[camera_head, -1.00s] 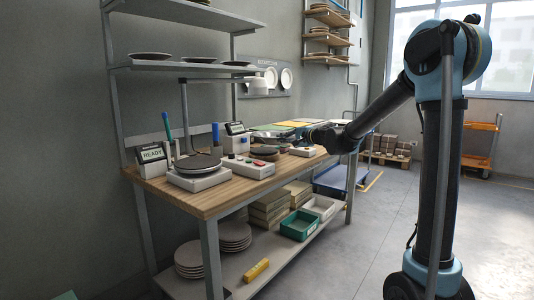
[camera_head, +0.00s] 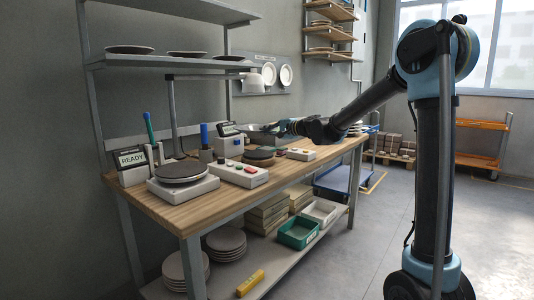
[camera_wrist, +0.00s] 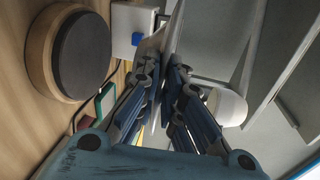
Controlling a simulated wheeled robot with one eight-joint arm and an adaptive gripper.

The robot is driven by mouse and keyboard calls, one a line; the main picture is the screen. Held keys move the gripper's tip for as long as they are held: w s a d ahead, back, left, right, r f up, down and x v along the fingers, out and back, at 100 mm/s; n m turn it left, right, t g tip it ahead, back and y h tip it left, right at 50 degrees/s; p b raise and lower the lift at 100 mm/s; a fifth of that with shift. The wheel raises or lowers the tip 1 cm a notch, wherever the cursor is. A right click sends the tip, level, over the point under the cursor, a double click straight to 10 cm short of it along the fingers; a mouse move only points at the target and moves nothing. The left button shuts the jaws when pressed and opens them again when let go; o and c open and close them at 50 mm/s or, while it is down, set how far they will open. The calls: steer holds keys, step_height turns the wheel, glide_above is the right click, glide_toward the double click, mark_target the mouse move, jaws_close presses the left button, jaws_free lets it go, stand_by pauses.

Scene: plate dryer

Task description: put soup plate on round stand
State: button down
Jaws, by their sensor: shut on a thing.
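My gripper (camera_head: 286,127) is over the workbench, and it also shows in the wrist view (camera_wrist: 166,82). Its fingers are shut on the soup plate (camera_wrist: 154,42), which shows there nearly edge-on as a pale strip. In the head view the plate is small and hard to make out beside the fingers. The round stand (camera_head: 259,158), a wooden disc with a dark top, sits on the bench below and slightly left of my gripper. It shows at the upper left of the wrist view (camera_wrist: 79,52), apart from the plate. Its top is bare.
A dark round hotplate (camera_head: 181,170) on a white base stands nearer on the bench (camera_head: 200,207). A white button box (camera_head: 240,174) lies between it and the stand. A white lamp head (camera_head: 253,80) hangs above. A shelf (camera_head: 180,60) with plates is overhead.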

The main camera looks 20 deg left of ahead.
steer(key=shift+w+d+f, duration=0.1)
steer(key=shift+d+f, duration=0.05)
steer(key=shift+f, duration=1.25)
steer(key=shift+w+d+f, duration=0.1)
steer(key=shift+d+f, duration=0.05)
steer(key=shift+f, duration=1.2)
steer(key=shift+w+d+f, duration=0.1)
steer(key=shift+d+f, duration=0.05)
steer(key=shift+f, duration=1.25)
steer(key=c, duration=1.7)
jaws_free()
